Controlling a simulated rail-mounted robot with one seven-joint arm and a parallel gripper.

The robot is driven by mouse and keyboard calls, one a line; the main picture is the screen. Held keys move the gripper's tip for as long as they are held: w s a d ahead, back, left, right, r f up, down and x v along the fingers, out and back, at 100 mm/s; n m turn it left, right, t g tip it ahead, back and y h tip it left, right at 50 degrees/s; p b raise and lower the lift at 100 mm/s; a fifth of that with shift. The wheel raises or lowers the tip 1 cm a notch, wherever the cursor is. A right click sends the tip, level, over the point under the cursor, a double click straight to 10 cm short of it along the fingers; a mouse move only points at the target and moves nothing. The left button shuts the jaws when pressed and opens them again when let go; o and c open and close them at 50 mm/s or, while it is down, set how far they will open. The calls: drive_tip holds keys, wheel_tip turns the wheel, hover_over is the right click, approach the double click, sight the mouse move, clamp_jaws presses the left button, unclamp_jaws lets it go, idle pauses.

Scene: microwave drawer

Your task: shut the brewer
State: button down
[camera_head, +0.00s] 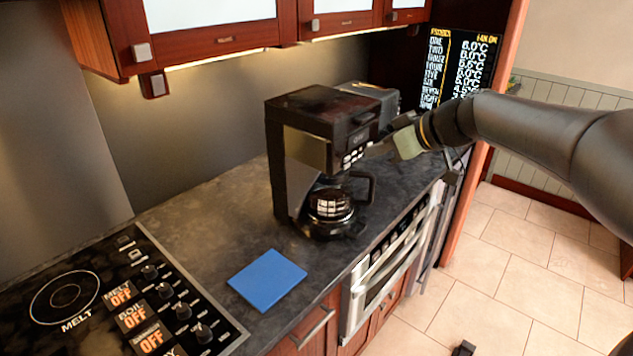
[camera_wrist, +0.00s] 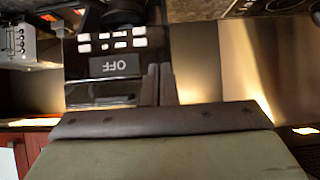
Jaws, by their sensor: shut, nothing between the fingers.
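The brewer (camera_head: 290,155) is a black coffee maker upright on the dark counter. Its top looks flat, with no raised lid visible, though I cannot tell whether it is fully closed. A glass carafe (camera_head: 331,208) with a black handle sits in its lower bay. My gripper (camera_head: 376,149) is at the brewer's upper right front, beside its buttons. In the wrist view the two dark fingers of my gripper (camera_wrist: 158,84) are together and empty. The brewer's display (camera_wrist: 114,66) reads OFF upside down, just left of the fingers. In the head view, I cannot tell whether the fingers touch the brewer.
A grey appliance (camera_head: 372,91) stands behind the brewer. A blue square (camera_head: 267,280) lies on the counter (camera_head: 215,215) in front. A stovetop (camera_head: 95,300) with knobs is at the lower left. Cabinets (camera_head: 225,38) hang above. An oven handle (camera_head: 392,280) projects below the counter edge.

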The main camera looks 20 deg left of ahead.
drive_tip(key=s+d+b, duration=0.3)
drive_tip(key=d+b, duration=0.1)
drive_tip(key=d, duration=0.2)
drive_tip(key=shift+d, duration=0.25)
drive_tip(key=s+d+f+m+g+h, duration=0.1)
drive_tip(key=s+d+f+m+h, duration=0.25)
drive_tip(key=s+f, duration=0.55)
drive_tip(key=s+d+f+m+g+h, duration=0.25)
drive_tip(key=s+d+f+m, duration=0.25)
drive_tip(key=s+f, duration=0.45)
drive_tip(key=s+d+f+m+g+h, duration=0.1)
drive_tip(key=s+d+f+m+h, duration=0.3)
drive_tip(key=s+f, duration=0.5)
drive_tip(key=m+t+y, duration=0.6)
drive_tip(key=y, duration=0.7)
approach(335, 172)
drive_tip(key=shift+n, duration=0.25)
drive_tip(key=p+x, duration=0.3)
drive_tip(key=x, duration=0.3)
drive_tip(key=shift+w+a+f+p, duration=0.15)
drive_tip(key=shift+a+p, duration=0.05)
drive_tip(key=shift+p, duration=0.2)
